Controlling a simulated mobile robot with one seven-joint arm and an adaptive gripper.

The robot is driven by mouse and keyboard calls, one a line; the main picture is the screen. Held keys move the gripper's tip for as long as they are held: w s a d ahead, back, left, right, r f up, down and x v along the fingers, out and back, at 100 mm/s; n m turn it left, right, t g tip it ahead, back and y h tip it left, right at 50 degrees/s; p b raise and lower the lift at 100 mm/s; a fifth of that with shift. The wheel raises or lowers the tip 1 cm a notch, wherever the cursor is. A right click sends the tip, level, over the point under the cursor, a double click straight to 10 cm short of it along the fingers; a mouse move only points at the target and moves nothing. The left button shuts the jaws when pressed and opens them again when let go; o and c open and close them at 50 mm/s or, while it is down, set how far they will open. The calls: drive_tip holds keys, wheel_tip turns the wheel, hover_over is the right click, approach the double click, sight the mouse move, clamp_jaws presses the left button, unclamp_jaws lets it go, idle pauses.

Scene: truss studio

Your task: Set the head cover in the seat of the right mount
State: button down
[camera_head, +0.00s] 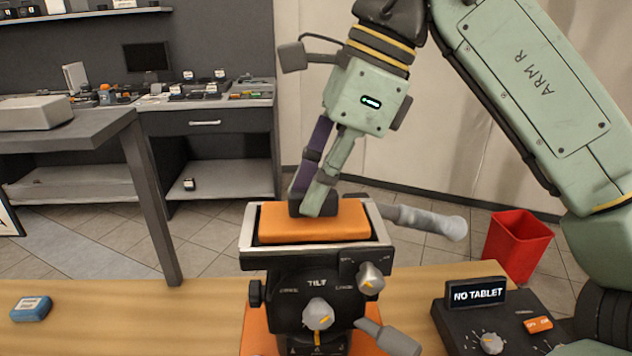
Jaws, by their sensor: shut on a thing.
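The orange head cover (290,228) is a flat block at the top of the mount, inside the silver-rimmed seat (262,260). It looks roughly level, and its top stands above the front rim. I cannot tell whether it rests fully on the seat floor. The black mount (290,292) is marked TILT and has grey knobs and a handle. It is the only mount in view. My gripper (314,204) points down from above with its fingertips at the middle of the cover, shut on it. The fingertips hide the exact grip.
A black console (468,325) reading NO TABLET stands right of the mount on the wooden table (190,315). A blue block (31,308) lies at the left. A grey handle (430,222) juts right behind the seat. A red bin (517,245) stands beyond the table.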

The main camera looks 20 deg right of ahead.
drive_tip(key=shift+f, duration=0.15)
drive_tip(key=c, duration=1.5)
unclamp_jaws()
